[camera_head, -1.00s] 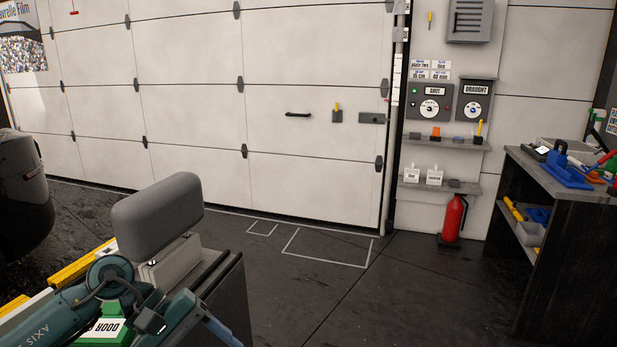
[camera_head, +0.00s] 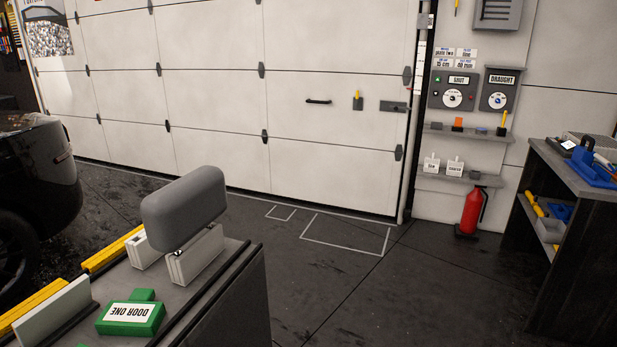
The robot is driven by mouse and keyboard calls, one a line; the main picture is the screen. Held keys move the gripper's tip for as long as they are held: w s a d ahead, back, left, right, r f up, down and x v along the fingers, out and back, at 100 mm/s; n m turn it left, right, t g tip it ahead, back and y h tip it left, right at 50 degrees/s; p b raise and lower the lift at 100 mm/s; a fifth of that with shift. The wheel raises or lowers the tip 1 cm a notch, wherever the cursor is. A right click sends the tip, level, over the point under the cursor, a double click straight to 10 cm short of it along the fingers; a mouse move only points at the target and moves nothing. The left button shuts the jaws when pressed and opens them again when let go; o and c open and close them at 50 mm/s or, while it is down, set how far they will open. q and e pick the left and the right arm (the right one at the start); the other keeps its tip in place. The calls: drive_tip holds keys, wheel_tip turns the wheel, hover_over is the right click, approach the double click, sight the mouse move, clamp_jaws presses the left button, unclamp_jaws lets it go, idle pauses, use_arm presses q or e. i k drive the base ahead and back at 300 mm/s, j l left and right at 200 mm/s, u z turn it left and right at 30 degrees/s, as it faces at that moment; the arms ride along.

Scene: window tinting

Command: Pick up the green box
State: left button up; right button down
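The green box (camera_head: 147,298) lies on the grey top of a bench or cart at the lower left of the head view. It has a white label reading "DOOR ONE", which appears upside down. Nothing is touching it from above. Neither my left gripper nor my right gripper is in view.
A grey padded block on white supports (camera_head: 186,207) stands behind the box. A white upright panel (camera_head: 52,318) and yellow bars (camera_head: 113,249) are to its left. A dark car (camera_head: 38,200) is at the far left. A cluttered workbench (camera_head: 573,190) stands right; the middle floor is clear.

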sight(139, 315)
drive_tip(key=u, duration=1.3)
drive_tip(key=l, duration=0.35)
